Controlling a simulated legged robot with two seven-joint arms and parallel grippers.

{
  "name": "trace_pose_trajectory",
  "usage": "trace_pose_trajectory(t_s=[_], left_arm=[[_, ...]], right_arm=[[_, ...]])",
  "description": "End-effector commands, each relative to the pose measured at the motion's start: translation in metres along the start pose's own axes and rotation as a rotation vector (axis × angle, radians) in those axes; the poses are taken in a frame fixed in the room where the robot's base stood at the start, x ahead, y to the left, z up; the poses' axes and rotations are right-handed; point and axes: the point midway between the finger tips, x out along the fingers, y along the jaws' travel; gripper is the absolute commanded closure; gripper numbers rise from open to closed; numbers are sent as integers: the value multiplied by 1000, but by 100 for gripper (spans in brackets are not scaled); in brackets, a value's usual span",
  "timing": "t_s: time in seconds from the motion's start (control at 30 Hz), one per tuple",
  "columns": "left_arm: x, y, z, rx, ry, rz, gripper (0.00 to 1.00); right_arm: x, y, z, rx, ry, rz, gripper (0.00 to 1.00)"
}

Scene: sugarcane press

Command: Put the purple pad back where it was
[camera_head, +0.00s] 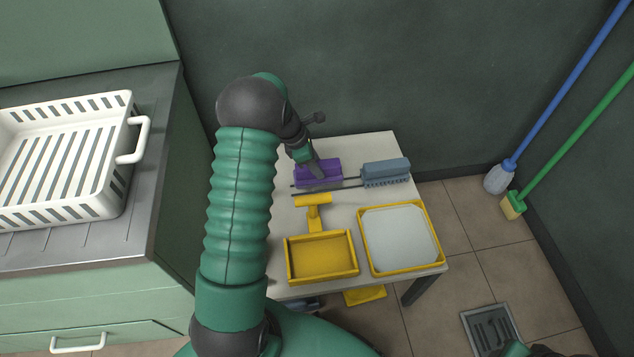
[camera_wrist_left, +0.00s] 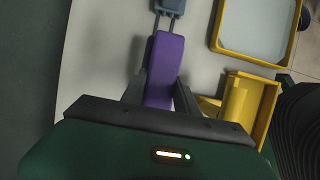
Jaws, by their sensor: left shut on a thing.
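The purple pad (camera_head: 318,173) is at the back of the small white table (camera_head: 365,150), by the handle end of the grey-blue brush (camera_head: 386,170). My left gripper (camera_head: 314,171) reaches down from above and is shut on the pad. In the left wrist view the purple pad (camera_wrist_left: 165,62) sits between the two dark fingers (camera_wrist_left: 160,92), its long side running away from the gripper. The brush's twin rods meet its far end in that view. I cannot tell whether the pad touches the table. My right gripper is not clearly visible.
A yellow dustpan (camera_head: 321,256) and a yellow-rimmed tray (camera_head: 400,238) stand at the table's front. A white slotted basket (camera_head: 65,160) is on the steel counter at left. A blue mop (camera_head: 498,178) and green broom (camera_head: 513,205) lean at right.

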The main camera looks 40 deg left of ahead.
Motion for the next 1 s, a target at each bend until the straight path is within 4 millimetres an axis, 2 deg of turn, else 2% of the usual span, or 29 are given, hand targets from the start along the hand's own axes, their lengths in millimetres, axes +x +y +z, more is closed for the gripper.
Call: trace_pose_trajectory(t_s=[0.23, 0.67, 0.7, 0.87, 1.0], left_arm=[[45, 0, -19, 1, -1, 0, 100], [48, 0, -20, 1, -1, 0, 100], [49, 0, -20, 1, -1, 1, 63], [49, 0, -20, 2, -1, 1, 42], [49, 0, -20, 2, -1, 1, 42]], right_arm=[[27, 0, 6, 0, 0, 0, 64], [24, 0, 6, 0, 0, 0, 64], [24, 0, 6, 0, 0, 0, 64], [24, 0, 6, 0, 0, 0, 64], [24, 0, 6, 0, 0, 0, 64]])
